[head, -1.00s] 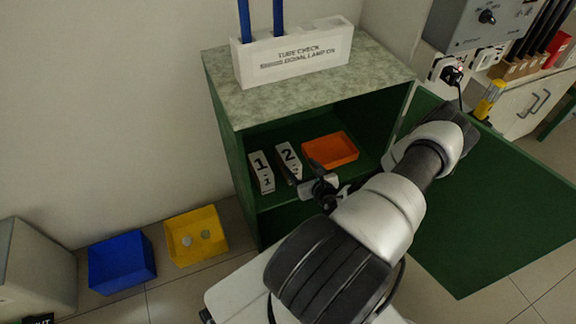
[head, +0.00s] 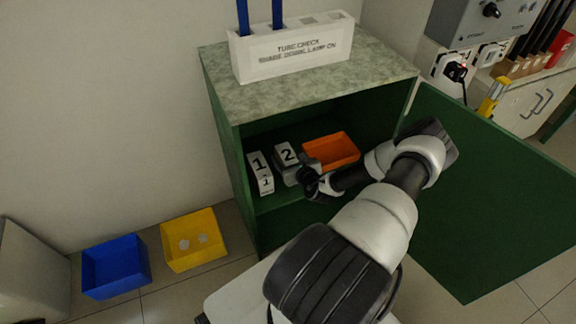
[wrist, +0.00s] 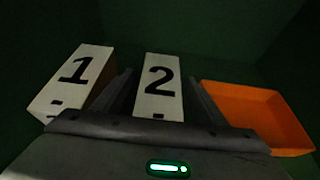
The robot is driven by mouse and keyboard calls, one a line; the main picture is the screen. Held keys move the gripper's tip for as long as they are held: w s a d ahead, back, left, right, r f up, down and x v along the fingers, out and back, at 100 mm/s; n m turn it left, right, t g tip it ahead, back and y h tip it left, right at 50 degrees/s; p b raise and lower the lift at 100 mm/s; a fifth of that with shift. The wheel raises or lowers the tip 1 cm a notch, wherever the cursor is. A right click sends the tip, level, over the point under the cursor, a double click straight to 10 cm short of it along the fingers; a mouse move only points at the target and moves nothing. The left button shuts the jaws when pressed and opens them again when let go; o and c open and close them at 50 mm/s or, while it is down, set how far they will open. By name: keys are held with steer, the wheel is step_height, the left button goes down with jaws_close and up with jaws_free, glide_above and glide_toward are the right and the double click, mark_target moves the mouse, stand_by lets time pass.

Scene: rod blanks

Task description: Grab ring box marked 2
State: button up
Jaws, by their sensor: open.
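The ring box marked 2 (head: 286,153) stands on the shelf inside the green cabinet, white-fronted with a black 2. In the wrist view the box marked 2 (wrist: 159,88) lies between my two open fingers, one on each side. My gripper (wrist: 160,92) is open and reaches around it; I cannot tell whether either finger touches it. In the head view my gripper (head: 300,178) is at the shelf, partly covering the box's lower part. The box marked 1 (head: 259,170) stands just left; it also shows in the wrist view (wrist: 76,77).
An orange tray (head: 333,150) sits right of box 2, close to my right finger. The green cabinet (head: 240,170) has its door (head: 480,200) open to the right. A white tube rack (head: 292,50) stands on top. Blue (head: 115,268) and yellow (head: 193,240) bins are on the floor.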

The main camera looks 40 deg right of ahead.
steer(key=c, duration=1.2)
steer(key=shift+c, duration=0.2)
steer(key=shift+r, duration=0.15)
